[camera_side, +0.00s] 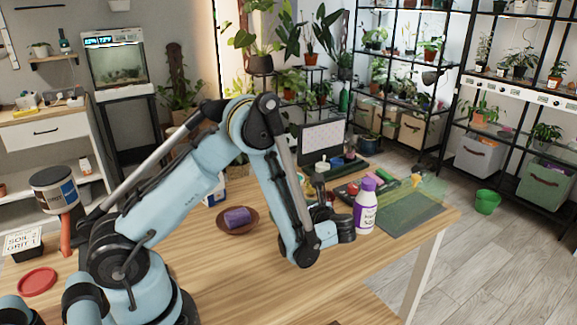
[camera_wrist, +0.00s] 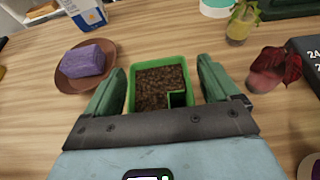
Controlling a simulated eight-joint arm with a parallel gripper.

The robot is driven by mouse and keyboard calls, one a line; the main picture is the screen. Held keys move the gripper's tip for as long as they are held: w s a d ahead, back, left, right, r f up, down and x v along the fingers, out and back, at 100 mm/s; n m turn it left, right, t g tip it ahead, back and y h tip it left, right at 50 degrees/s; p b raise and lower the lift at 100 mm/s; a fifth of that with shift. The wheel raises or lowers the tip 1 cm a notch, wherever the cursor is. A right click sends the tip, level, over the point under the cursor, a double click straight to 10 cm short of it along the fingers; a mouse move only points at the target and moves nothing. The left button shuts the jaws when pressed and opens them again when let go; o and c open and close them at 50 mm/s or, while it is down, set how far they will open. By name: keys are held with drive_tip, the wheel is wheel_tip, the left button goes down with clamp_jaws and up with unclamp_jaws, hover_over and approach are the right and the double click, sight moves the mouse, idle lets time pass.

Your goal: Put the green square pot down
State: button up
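The green square pot (camera_wrist: 161,86), filled with brown soil, is upright between the fingers of my gripper (camera_wrist: 162,70) in the wrist view. A strip of wood shows between the pot and each finger, so the fingers look open around it and not pressed on it. A dark square gap shows at one corner of the soil. The pot's base is hidden, so I cannot tell if it rests on the table. In the side view, my arm hides the pot and the fingertips.
A purple block (camera_wrist: 83,60) lies on a brown saucer (camera_wrist: 70,85) left of the pot. A dark red-leaved plant (camera_wrist: 272,70) stands to the right. A small yellowish pot (camera_wrist: 240,27) is behind.

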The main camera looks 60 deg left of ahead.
drive_tip(key=shift+r, duration=0.1)
drive_tip(key=shift+d+r, duration=0.15)
drive_tip(key=shift+d, duration=0.1)
drive_tip(key=v, duration=1.1)
drive_tip(key=shift+d+r, duration=0.1)
drive_tip(key=shift+d, duration=0.05)
drive_tip(key=shift+r, duration=0.25)
drive_tip(key=s+d+r+n+t+h, duration=0.2)
drive_tip(key=s+r+n+t+h, duration=0.5)
drive_tip(key=n+h, duration=0.6)
drive_tip(key=s+n, duration=0.1)
drive_tip(key=n, duration=0.4)
drive_tip(key=shift+d+r, duration=0.15)
drive_tip(key=shift+d, duration=0.25)
